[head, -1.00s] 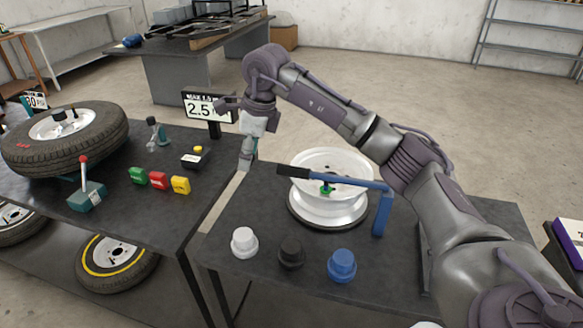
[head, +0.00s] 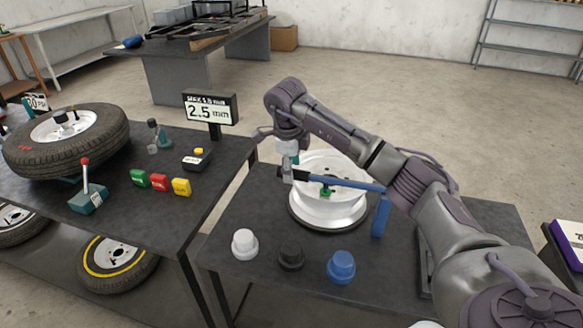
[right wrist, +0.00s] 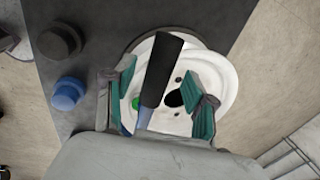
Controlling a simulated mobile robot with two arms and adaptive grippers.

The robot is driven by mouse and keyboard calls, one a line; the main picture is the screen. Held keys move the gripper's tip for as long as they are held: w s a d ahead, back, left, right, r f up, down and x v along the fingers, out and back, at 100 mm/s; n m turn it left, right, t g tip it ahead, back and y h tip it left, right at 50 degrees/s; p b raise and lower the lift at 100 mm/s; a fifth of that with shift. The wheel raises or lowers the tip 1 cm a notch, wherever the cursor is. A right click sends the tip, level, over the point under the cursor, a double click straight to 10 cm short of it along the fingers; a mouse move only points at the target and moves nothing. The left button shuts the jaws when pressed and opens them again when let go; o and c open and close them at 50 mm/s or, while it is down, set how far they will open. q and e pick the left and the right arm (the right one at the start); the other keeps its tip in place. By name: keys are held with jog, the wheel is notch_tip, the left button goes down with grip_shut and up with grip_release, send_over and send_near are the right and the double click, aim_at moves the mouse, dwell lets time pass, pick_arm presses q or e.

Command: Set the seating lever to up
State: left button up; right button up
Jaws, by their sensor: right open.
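A blue lever (head: 352,182) reaches across a white wheel rim (head: 340,210) from a blue post (head: 381,216) on the right-hand table. It lies roughly level. Its black handle (right wrist: 161,68) shows in the right wrist view, between the two teal-padded fingers of my right gripper (right wrist: 160,82). The fingers are open, with a gap on each side of the handle. In the head view my right gripper (head: 288,168) is at the lever's free end and hides most of the handle. My left gripper is not in view.
White (head: 244,244), black (head: 290,255) and blue (head: 341,266) knobs stand along the table's front. The left table holds a tyre (head: 66,140), a red-knobbed lever (head: 86,185), coloured blocks and a "2.5 mm" display (head: 210,109).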

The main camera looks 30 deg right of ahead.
jog(key=shift+d+f, duration=0.1)
jog(key=shift+f, duration=0.6)
grip_shut()
